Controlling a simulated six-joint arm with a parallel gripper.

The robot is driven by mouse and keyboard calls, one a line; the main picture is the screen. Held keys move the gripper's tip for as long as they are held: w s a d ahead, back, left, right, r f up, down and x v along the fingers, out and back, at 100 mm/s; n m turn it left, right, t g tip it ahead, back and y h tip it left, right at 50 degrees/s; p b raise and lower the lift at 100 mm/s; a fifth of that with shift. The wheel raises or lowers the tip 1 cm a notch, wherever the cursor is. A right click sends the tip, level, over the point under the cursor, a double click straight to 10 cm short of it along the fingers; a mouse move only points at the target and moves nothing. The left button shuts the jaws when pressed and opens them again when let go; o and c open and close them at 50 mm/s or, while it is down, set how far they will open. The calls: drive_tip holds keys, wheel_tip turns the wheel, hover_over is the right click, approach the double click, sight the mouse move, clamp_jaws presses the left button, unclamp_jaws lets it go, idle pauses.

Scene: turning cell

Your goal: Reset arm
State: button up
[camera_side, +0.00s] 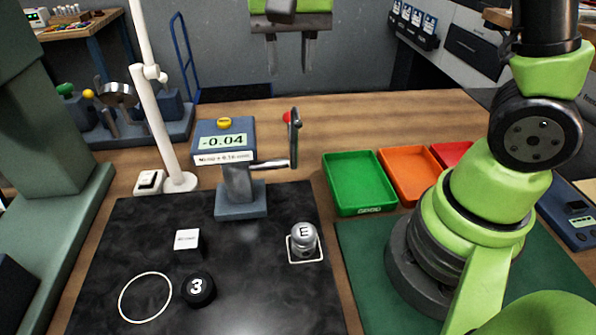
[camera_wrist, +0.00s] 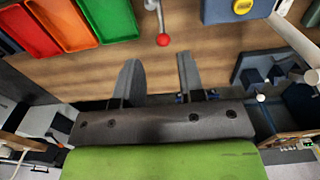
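My gripper (camera_side: 291,52) hangs at the top middle of the side view, above and behind the bench, with its two dark fingers pointing down. The fingers are spread apart with nothing between them. In the wrist view my gripper (camera_wrist: 158,78) also shows two separate fingers with a clear gap. It touches nothing. My green arm stands at the right of the side view.
A gauge (camera_side: 224,140) reading -0.04 stands on the black mat (camera_side: 255,290). A metal part marked E (camera_side: 303,238), a black puck marked 3 (camera_side: 198,290) and a white block (camera_side: 187,241) sit there. Green (camera_side: 359,183), orange (camera_side: 408,172) and red (camera_side: 451,153) trays stand right.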

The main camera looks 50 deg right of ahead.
drive_tip(key=shift+r, duration=0.15)
drive_tip(key=s+r+n+t+y, duration=0.1)
drive_tip(key=s+r+n+t, duration=0.1)
drive_tip(key=s, duration=0.5)
drive_tip(key=s+r+n+t+y, duration=0.1)
drive_tip(key=s+r+n+t, duration=0.2)
drive_tip(key=s+t, duration=0.2)
drive_tip(key=shift+s+a+r, duration=0.15)
drive_tip(key=shift+s+r, duration=0.15)
drive_tip(key=shift+s, duration=0.55)
idle(0.6)
